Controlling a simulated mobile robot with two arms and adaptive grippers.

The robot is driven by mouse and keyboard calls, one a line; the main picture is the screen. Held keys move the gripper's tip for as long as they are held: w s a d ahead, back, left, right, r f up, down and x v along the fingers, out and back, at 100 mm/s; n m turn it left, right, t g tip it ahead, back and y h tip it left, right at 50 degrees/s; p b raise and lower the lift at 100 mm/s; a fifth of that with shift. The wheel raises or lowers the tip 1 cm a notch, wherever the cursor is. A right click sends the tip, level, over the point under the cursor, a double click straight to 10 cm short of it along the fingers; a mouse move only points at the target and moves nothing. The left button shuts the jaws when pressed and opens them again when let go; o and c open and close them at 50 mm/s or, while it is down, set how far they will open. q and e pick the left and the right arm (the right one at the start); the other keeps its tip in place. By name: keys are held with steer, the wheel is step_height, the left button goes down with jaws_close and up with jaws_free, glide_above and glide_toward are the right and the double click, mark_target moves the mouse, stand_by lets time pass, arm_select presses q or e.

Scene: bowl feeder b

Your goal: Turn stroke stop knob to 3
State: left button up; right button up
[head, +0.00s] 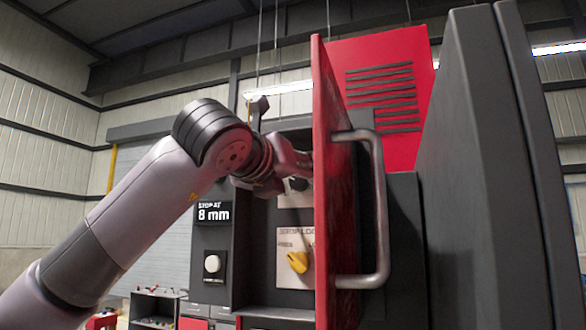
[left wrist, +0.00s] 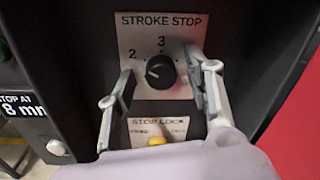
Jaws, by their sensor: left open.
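The stroke stop knob (left wrist: 161,72) is a round black knob on a pale plate (left wrist: 145,38) marked STROKE STOP in the left wrist view. A 2 stands at its upper left and a 3 above it; any mark at the right is hidden by a finger. A short white line shows on the knob's left part, pointing roughly left, not at the 3. My left gripper (left wrist: 159,62) is open, one finger on each side of the knob, with visible gaps. My right gripper is not in view.
A yellow stop lock knob (head: 298,262) sits just below. A display (head: 213,213) reads STOP AT 8 mm, above a white button (head: 212,264). An open red door (head: 325,200) with a grey handle (head: 378,210) stands close to the right of my gripper.

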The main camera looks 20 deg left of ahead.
arm_select(q)
steer(key=shift+w, duration=0.15)
steer(key=shift+s, duration=0.2)
steer(key=shift+c, duration=0.4)
steer(key=shift+w, duration=0.1)
jaws_close()
